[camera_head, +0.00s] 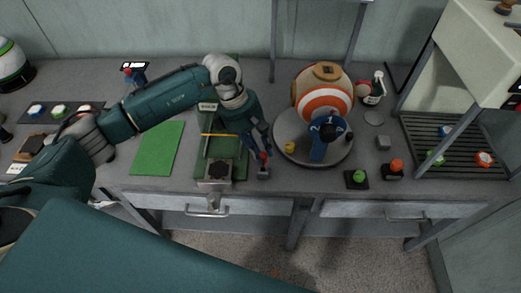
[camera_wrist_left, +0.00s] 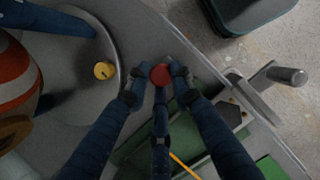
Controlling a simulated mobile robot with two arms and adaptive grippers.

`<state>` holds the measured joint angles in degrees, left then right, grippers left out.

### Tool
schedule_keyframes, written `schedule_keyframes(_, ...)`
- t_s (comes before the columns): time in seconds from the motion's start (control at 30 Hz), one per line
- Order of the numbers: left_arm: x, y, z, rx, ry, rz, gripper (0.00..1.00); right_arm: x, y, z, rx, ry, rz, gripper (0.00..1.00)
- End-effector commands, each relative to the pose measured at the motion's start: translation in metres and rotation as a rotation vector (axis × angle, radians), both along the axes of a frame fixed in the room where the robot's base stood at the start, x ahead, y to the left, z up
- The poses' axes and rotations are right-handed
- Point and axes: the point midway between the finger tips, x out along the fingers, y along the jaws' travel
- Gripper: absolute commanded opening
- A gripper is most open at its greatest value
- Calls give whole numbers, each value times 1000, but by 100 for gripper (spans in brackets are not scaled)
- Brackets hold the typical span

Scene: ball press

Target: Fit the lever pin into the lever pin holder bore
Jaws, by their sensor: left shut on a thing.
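My left gripper (camera_head: 259,146) reaches down at the front of the workbench, just right of the green press (camera_head: 241,165). It is shut on a red-topped piece (camera_head: 264,157), which I take to be the lever pin. In the left wrist view, the round red top (camera_wrist_left: 160,75) sits between the two fingertips of my left gripper (camera_wrist_left: 160,74). A small grey block (camera_head: 263,173) shows directly below the red top; I cannot tell whether it is part of the pin. The pin's lower end is hidden. I cannot make out the holder bore. My right gripper is not in view.
A round grey turntable (camera_head: 290,154) with an orange-and-white ball (camera_head: 323,98) and a blue piece (camera_head: 322,145) stands close on the right. A green mat (camera_head: 157,147) lies left of the press. Green (camera_head: 358,176) and orange (camera_head: 396,164) knobs stand further right. The bench's front edge is near.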

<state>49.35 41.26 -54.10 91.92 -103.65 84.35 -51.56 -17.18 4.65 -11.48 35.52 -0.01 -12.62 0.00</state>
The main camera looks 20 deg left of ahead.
Motion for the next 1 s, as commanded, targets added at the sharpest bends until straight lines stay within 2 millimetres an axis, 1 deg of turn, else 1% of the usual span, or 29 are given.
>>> schedule_keyframes(0.17, 0, 0, 0, 0, 0, 0, 0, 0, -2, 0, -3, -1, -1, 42)
schedule_keyframes(0.47, 0, 0, -1, 4, 0, -1, 0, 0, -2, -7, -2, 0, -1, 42)
schedule_keyframes(1.0, 0, 0, 0, 5, 0, 0, 0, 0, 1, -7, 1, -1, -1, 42)
